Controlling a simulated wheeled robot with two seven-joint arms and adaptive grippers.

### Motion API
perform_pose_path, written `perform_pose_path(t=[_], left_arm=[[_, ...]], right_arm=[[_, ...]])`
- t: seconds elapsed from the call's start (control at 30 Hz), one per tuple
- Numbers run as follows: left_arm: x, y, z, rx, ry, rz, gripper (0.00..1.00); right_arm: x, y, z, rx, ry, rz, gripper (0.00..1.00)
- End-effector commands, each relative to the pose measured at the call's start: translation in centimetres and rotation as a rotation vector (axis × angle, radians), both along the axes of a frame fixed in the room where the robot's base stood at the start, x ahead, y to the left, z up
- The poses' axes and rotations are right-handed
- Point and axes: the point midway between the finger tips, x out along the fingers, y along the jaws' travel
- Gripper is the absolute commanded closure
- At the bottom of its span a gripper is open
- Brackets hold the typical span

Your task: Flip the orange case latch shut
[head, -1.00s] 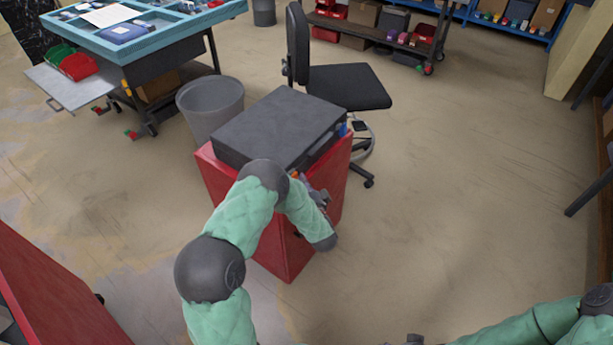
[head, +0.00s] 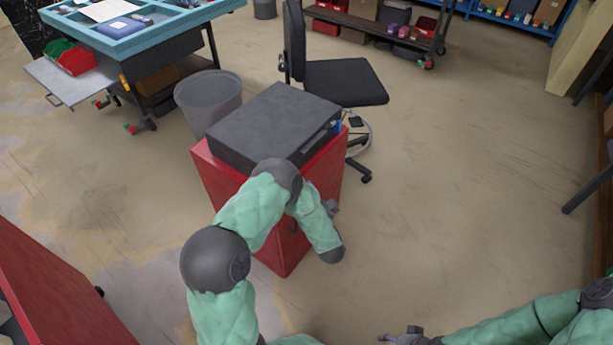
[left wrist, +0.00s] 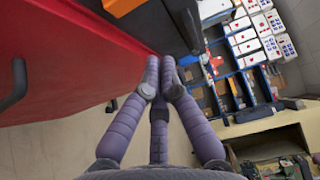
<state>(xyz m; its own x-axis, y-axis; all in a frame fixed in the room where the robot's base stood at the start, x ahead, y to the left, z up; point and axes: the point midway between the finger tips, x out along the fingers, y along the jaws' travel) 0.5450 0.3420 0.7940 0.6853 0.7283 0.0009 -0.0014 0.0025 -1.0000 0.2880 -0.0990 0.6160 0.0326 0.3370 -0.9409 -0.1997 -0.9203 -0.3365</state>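The dark grey case (head: 272,125) lies closed on top of a red cabinet (head: 228,180). The orange latch (left wrist: 121,4) shows at the top edge of the left wrist view, cut off by the frame; my arm hides it in the head view. My left gripper (left wrist: 163,65) has its fingers drawn together with nothing seen between them, beside the red cabinet and apart from the latch. In the head view the left gripper (head: 330,208) is mostly behind my wrist. My right gripper (head: 402,336) is at the bottom edge, too small to read.
A grey bin (head: 208,98) stands behind the cabinet at left, and a black office chair (head: 340,80) behind it at right. A blue-topped workbench (head: 130,40) is at the far left. Another red cabinet (head: 45,290) is at lower left. The floor to the right is clear.

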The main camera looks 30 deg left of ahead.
Motion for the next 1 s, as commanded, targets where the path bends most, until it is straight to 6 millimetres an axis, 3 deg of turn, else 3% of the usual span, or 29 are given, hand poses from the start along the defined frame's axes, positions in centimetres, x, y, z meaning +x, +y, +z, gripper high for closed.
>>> perform_pose_path(t=[0.2,0.8,0.93,1.0], left_arm=[[-1.2,-1.3,0.0,0.0,0.0,0.0,1.0],[-1.3,-1.4,-0.1,-0.004,-0.001,-0.001,1.0],[-0.9,-2.0,-1.2,-0.084,-0.006,-0.039,1.0],[-0.5,-2.8,-2.7,-0.193,-0.009,-0.081,1.0]], right_arm=[[0.0,0.0,0.5,0.0,0.001,0.0,0.33],[0.0,0.0,0.5,0.0,0.001,0.0,0.33],[0.0,0.0,0.5,0.0,0.0,0.0,0.33],[0.0,0.0,0.5,0.0,0.0,0.0,0.33]])
